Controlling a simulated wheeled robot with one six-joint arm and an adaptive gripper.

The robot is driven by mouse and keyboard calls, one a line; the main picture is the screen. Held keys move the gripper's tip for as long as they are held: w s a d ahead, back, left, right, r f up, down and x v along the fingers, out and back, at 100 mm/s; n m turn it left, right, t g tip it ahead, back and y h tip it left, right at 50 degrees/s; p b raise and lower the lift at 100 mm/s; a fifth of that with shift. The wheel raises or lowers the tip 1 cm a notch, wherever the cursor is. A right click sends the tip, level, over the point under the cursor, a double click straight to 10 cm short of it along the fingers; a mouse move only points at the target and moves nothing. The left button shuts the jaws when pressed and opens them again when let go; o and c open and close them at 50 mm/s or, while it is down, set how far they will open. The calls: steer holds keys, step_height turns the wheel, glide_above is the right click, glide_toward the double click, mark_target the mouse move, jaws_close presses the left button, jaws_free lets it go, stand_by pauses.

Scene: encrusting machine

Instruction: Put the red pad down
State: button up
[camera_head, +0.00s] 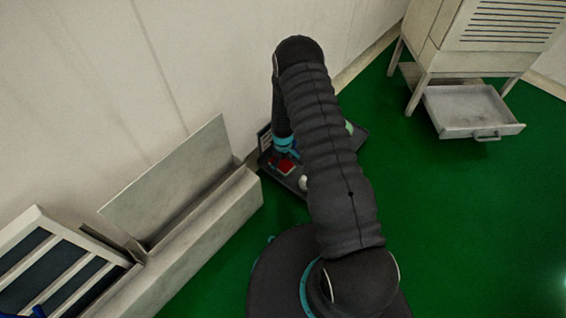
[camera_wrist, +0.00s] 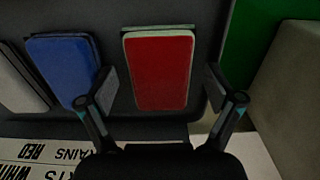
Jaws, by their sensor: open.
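The red pad (camera_wrist: 158,68) has a pale edge and lies in a dark tray (camera_wrist: 112,14), as the wrist view shows. In the head view the red pad (camera_head: 285,166) is a small red patch just below my wrist. My gripper (camera_wrist: 161,82) is open, with one finger at each side of the red pad. I cannot tell whether the fingers touch it. The head view shows my gripper only in part, because my own arm covers much of the tray.
A blue pad (camera_wrist: 62,66) lies left of the red one, close to my left finger. A whitish pad (camera_wrist: 18,82) is farther left. A printed label (camera_wrist: 40,152) runs along the tray's near side. A cabinet with an open drawer (camera_head: 470,108) stands at the right.

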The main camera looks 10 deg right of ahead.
steer(key=shift+r, duration=0.1)
step_height(320, 180, up, 12)
step_height(320, 180, up, 16)
steer(key=m+t, duration=0.1)
glide_above(283, 164)
steer(key=s+r+m+t, duration=0.1)
steer(key=s+r, duration=0.2)
steer(key=r, duration=0.5)
steer(key=s+r+m+t, duration=0.1)
steer(key=s+r, duration=0.3)
steer(key=r, duration=0.4)
steer(key=s+r+m+t, duration=0.1)
steer(key=s+r+m, duration=0.1)
steer(key=s+r, duration=0.5)
steer(key=s+r+m+t, duration=0.1)
steer(key=s+r, duration=0.6)
steer(key=s, duration=0.9)
steer(key=shift+a+r+m+t+p, duration=0.2)
steer(key=shift+m+t+p, duration=0.1)
steer(key=shift+m+p, duration=0.25)
